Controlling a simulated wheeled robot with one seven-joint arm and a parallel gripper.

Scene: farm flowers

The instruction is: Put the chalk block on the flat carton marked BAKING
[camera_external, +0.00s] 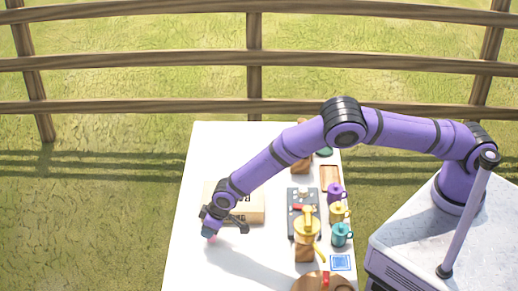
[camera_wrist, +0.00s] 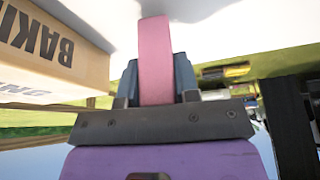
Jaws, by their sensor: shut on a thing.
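My gripper (camera_external: 209,231) is low over the white table, beside the front left part of the flat tan carton (camera_external: 250,204). It is shut on the pink chalk block (camera_wrist: 155,55), which stands out between the two fingers in the wrist view. In the external view only a little pink shows below the fingers. The carton also shows in the wrist view (camera_wrist: 30,75), at the left, with the letters "BAKI" readable on its side. The block is apart from the carton there. My arm hides part of the carton in the external view.
White table (camera_external: 215,150), clear at the left and back. To the right are a dark tray (camera_external: 293,229), a yellow item on a wooden block (camera_external: 305,254), purple (camera_external: 335,192), yellow (camera_external: 338,212) and teal mugs (camera_external: 340,235), and a blue-framed card (camera_external: 340,263).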

